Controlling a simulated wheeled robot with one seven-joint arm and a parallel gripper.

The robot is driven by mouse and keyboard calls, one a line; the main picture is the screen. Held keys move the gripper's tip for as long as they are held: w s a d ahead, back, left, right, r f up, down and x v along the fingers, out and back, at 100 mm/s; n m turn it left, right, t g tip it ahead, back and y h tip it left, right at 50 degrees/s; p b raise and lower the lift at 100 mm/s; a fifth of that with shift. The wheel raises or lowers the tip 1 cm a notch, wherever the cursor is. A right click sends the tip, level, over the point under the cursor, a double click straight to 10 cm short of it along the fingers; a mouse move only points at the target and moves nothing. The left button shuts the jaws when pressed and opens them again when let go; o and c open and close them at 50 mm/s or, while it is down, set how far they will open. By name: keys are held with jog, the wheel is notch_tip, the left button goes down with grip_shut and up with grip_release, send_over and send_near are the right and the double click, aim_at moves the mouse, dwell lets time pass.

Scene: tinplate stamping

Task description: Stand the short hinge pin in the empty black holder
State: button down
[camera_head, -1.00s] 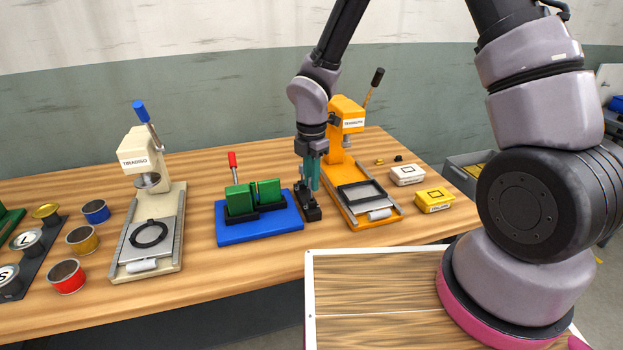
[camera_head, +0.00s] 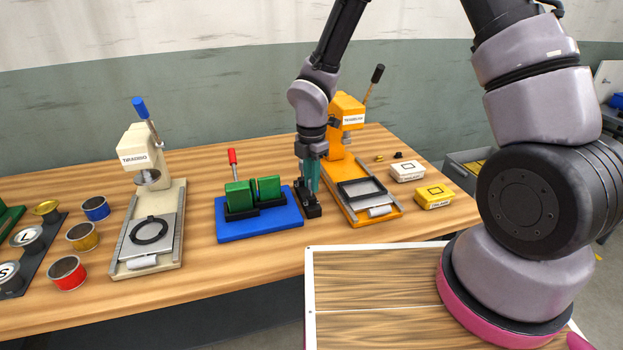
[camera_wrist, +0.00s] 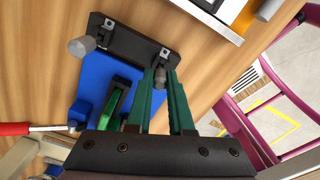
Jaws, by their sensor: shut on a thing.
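My gripper (camera_wrist: 163,76) has its two teal fingers shut on a short grey hinge pin (camera_wrist: 161,76) in the wrist view. In the head view my gripper (camera_head: 311,190) is low over the black holder (camera_head: 312,211). The black holder (camera_wrist: 130,42) is a long plate with a bracket near each end in the wrist view. A larger grey pin (camera_wrist: 82,47) stands at its left bracket. The held pin is at the right bracket; I cannot tell whether it is seated or just above. The fingers hide part of it.
A blue base (camera_head: 260,225) with green blocks (camera_head: 240,196) and a red lever is close on the left. The orange press (camera_head: 345,165) is close on the right. A cream press (camera_head: 150,215) and several tins stand farther left. Small white and yellow boxes (camera_head: 434,198) lie right.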

jog(key=shift+f, duration=0.75)
jog(key=c, duration=0.7)
grip_release()
jog(key=shift+r, duration=0.1)
notch_tip(320, 180, up, 10)
jog(key=shift+r, duration=0.15)
jog(key=s+d+r+m+t, duration=0.1)
jog(key=d+r+m+t, duration=0.2)
jog(key=d+r+m, duration=1.25)
jog(key=s+d+r+m+t, duration=0.1)
jog(key=s+d+r+m, duration=0.1)
jog(key=s+r+m, duration=0.1)
jog(key=s+d+r+m+t+y, duration=0.1)
jog(key=s+d+r+m, duration=0.2)
jog(key=s+r+m, duration=0.1)
jog(key=s+d+r+m+t+y, duration=0.1)
jog(key=s+d+r+m+t, duration=0.1)
jog(key=s+r+m, duration=0.2)
jog(key=shift+s+d+r+m, duration=0.1)
jog(key=shift+r+m, duration=0.3)
jog(key=shift+m, duration=0.5)
jog(key=shift+s+d+r+m, duration=0.1)
jog(key=shift+r+m, duration=0.25)
jog(key=shift+m, duration=0.5)
